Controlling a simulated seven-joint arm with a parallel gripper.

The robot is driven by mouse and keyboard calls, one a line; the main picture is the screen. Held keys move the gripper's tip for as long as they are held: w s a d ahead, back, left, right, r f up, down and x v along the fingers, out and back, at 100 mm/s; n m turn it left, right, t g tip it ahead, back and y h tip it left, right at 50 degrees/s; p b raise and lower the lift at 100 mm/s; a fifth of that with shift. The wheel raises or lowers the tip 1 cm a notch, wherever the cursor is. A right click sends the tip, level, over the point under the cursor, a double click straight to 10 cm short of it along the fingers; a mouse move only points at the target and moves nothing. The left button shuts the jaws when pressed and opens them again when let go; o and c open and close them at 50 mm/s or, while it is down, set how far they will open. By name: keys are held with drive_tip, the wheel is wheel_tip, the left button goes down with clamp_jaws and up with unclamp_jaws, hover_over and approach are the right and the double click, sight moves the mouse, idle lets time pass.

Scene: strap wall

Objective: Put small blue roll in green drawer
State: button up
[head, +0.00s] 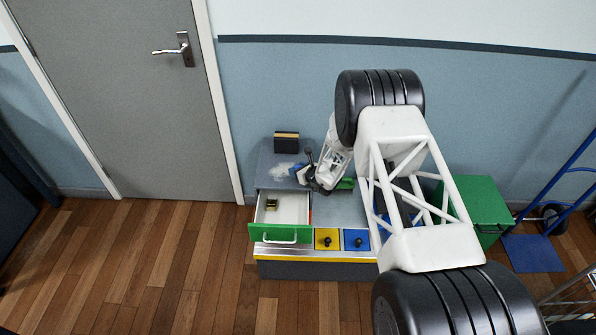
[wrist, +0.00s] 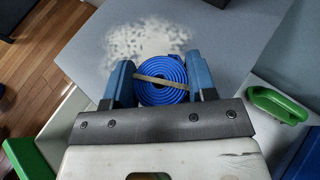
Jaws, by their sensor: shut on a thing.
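The small blue roll (wrist: 162,76) is a coiled blue strap with a tan band across it. In the wrist view it sits between the two blue fingers of my gripper (wrist: 159,70), which is shut on it. In the head view my gripper (head: 303,176) is over the grey cabinet top, behind the drawers, and the roll is hard to make out there. The green drawer (head: 276,234) is pulled open at the left of the cabinet, with a white inside. A small dark and yellow thing (head: 272,204) lies in it. I cannot tell whether the roll touches the cabinet top.
A yellow drawer (head: 327,239) and a blue drawer (head: 356,240) with dark knobs are shut beside the green one. A dark box with a tan band (head: 286,142) stands at the back. A green handle-like piece (wrist: 278,104) lies right of my gripper. A green crate (head: 482,207) stands right.

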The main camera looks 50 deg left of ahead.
drive_tip(key=shift+f, duration=0.3)
drive_tip(key=shift+f, duration=0.1)
drive_tip(key=o, duration=0.9)
drive_tip(key=shift+v, duration=0.75)
drive_tip(key=v, duration=1)
drive_tip(key=shift+d, duration=0.25)
